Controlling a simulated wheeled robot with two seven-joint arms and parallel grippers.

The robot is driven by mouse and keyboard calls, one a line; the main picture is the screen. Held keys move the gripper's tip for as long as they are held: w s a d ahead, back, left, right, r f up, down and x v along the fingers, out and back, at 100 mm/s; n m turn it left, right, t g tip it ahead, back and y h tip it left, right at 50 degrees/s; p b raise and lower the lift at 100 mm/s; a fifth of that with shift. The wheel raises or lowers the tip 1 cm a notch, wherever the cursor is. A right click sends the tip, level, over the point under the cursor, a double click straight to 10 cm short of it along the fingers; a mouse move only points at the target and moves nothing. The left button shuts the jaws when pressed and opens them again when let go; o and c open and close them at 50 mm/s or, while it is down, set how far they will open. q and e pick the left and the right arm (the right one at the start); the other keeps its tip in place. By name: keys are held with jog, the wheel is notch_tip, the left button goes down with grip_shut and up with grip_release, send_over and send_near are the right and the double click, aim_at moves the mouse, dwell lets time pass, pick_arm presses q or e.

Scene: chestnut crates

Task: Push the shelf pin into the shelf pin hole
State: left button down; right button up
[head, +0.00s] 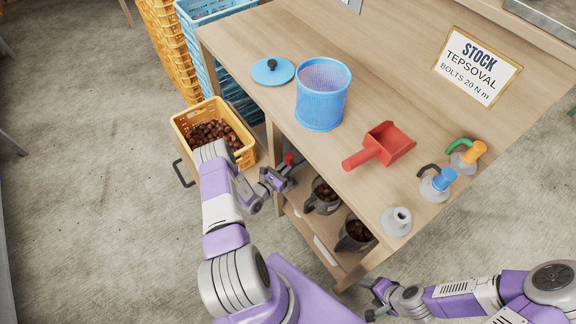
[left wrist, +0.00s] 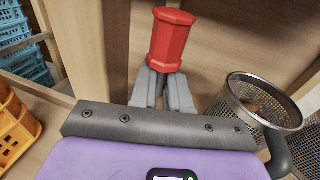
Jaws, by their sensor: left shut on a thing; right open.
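The shelf pin (head: 289,158) is a small red piece, seen larger as a faceted red head in the left wrist view (left wrist: 172,40). My left gripper (head: 285,171) is shut on it, beside the cabinet's open front below the worktop. In the left wrist view its grey fingers (left wrist: 164,86) close just below the red head, in front of wooden panels (left wrist: 215,45). I cannot make out the shelf pin hole in either view. My right gripper (head: 376,299) is open and empty near the bottom, right of the cabinet.
The worktop (head: 260,40) holds a blue mesh basket (head: 322,112), blue lid (head: 272,75), red scoop (head: 378,147) and several capped vessels. Mesh jugs of chestnuts, one also in the left wrist view (left wrist: 262,100), stand on the lower shelf. A yellow crate (head: 180,125) of chestnuts sits left.

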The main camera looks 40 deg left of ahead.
pick_arm(q)
jog(key=shift+y, duration=0.4)
jog(key=f+b, duration=0.2)
jog(key=f, duration=0.1)
jog(key=f+b, duration=0.2)
jog(key=shift+s+f, duration=0.2)
jog(key=shift+f, duration=0.2)
jog(key=shift+b, duration=0.3)
jog(key=shift+f, duration=1.25)
dwell(0.7)
jog(key=c, duration=1)
grip_release()
jog(key=shift+c, duration=0.2)
jog(key=shift+d+f, duration=0.1)
jog(key=shift+s, duration=0.1)
